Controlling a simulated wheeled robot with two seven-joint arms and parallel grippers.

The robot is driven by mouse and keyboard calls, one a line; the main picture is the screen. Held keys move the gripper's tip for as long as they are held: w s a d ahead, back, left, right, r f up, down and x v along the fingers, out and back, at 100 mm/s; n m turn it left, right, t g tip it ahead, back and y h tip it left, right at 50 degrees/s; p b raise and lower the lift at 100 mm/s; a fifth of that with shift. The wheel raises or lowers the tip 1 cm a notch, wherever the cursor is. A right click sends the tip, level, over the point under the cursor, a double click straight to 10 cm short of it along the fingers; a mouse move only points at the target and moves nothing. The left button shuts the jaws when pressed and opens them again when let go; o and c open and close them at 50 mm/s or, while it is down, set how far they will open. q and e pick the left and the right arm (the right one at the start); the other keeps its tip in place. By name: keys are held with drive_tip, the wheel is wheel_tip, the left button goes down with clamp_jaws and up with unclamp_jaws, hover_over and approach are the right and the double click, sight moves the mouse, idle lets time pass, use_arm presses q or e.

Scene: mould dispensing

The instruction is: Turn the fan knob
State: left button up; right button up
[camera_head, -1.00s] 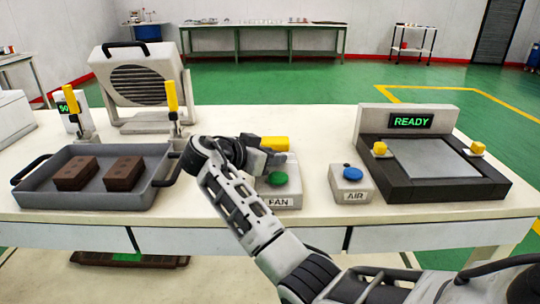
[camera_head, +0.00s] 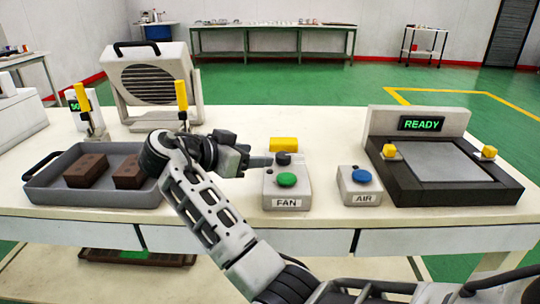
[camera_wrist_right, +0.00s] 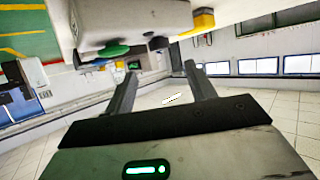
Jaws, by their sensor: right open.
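The fan box (camera_head: 287,191), a pale box labelled FAN, stands near the table's front edge. It has a green button (camera_head: 287,180) and a black knob (camera_head: 283,158) behind it. In the right wrist view the box (camera_wrist_right: 135,18), green button (camera_wrist_right: 115,50) and knob (camera_wrist_right: 158,43) show at the top. My right gripper (camera_head: 264,161) is just left of the knob, its fingers pointing right towards it. In the wrist view the two fingers (camera_wrist_right: 163,82) are spread and empty, with the knob beyond their tips. Contact with the knob cannot be told. My left gripper is out of view.
A grey tray (camera_head: 90,197) with brown blocks and a fan unit (camera_head: 153,80) are left.

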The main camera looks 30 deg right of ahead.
drive_tip(key=v, duration=0.7)
